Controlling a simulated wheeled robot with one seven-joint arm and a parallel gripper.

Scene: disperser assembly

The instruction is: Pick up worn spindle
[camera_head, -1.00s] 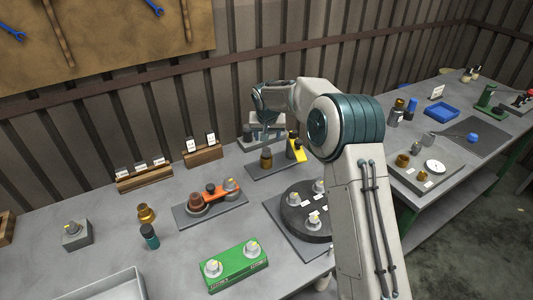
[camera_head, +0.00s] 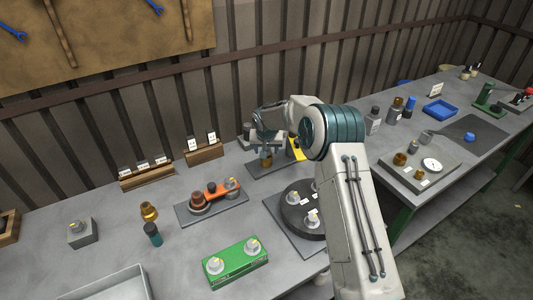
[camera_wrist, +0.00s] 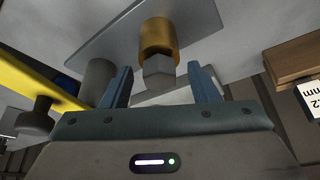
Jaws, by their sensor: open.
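A brass cylinder with a grey hexagonal end (camera_wrist: 158,38) stands on a grey plate (camera_wrist: 112,38) in the wrist view. It looks like the spindle, but I cannot tell wear on it. In the head view the brass part (camera_head: 266,161) shows just under my gripper (camera_head: 265,146), on the same plate (camera_head: 258,173). In the wrist view my gripper (camera_wrist: 159,70) is open, with one finger on each side of the hexagonal end. I see no finger touching it. The gripper hides the cylinder's top in the head view.
A yellow part (camera_wrist: 28,85) and a grey cylinder (camera_wrist: 97,80) stand close beside the left finger. A wooden block with labels (camera_head: 203,151) is behind to the left. A dark round turntable (camera_head: 297,222) and a green block (camera_head: 235,264) are nearer the front.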

